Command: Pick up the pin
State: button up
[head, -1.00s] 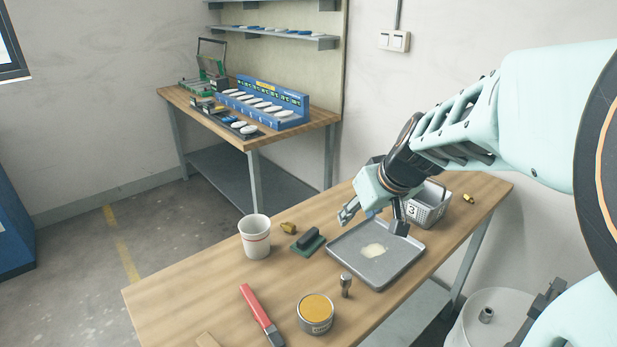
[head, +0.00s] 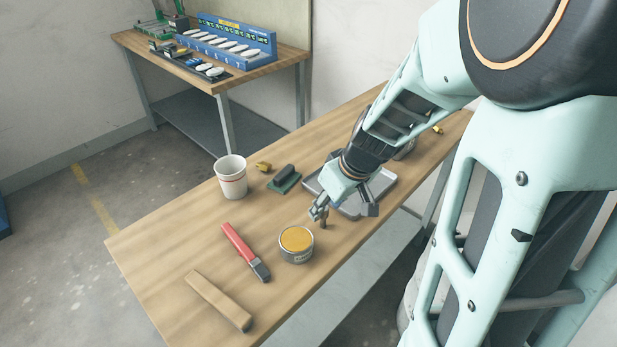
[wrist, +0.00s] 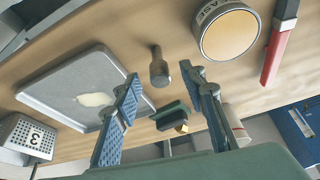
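A tin of yellow paste (head: 297,242) stands close by the pin. The grey tray (head: 384,188) lies behind my gripper. A red-handled tool (head: 240,244), a wooden strip (head: 217,299), a white cup (head: 231,178) and a green-based block (head: 285,179) are also on the table.

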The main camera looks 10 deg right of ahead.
aim_at(323, 217)
jog(key=shift+x, duration=1.8)
grip_shut()
